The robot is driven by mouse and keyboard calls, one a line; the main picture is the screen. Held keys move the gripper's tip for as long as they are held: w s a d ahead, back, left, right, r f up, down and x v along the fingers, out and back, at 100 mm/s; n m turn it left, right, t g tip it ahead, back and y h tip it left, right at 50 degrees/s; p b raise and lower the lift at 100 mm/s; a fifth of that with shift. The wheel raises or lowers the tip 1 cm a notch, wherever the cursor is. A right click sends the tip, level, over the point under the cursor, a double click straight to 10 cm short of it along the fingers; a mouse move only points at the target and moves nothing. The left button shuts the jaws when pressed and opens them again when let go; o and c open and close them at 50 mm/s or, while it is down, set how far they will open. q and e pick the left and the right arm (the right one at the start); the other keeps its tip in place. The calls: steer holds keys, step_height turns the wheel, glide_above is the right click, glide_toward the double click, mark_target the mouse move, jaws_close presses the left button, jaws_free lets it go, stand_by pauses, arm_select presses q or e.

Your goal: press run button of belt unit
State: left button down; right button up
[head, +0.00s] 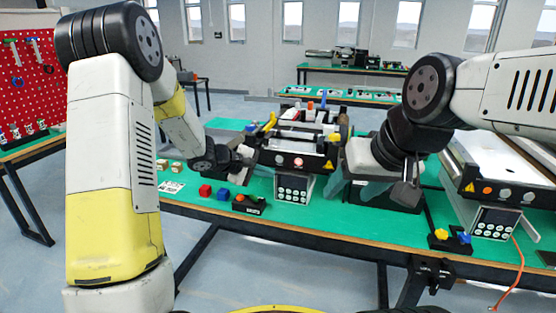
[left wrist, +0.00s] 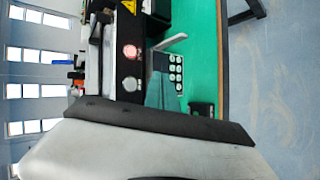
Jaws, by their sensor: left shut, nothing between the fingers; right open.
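The central belt unit (head: 310,148) stands on the green bench, with a dark front panel above a keypad (head: 293,188). A red-lit round button (head: 298,162) is on that panel. My left gripper (head: 246,155) is shut and empty, just left of the unit's front panel. Its fingertips are small and hard to make out. My right gripper (head: 405,193) is open and empty, right of the unit.
A second belt unit (head: 490,175) stands at right. Yellow and blue pieces (head: 450,237) lie before it. A red pegboard (head: 30,75) is far left.

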mark_target(279, 159)
arm_select(q)
steer(key=w+d, duration=0.2)
steer(key=w, duration=0.4)
steer(key=shift+w, duration=0.15)
stand_by(1.9)
steer(key=shift+w+d, duration=0.15)
steer(key=shift+w, duration=0.2)
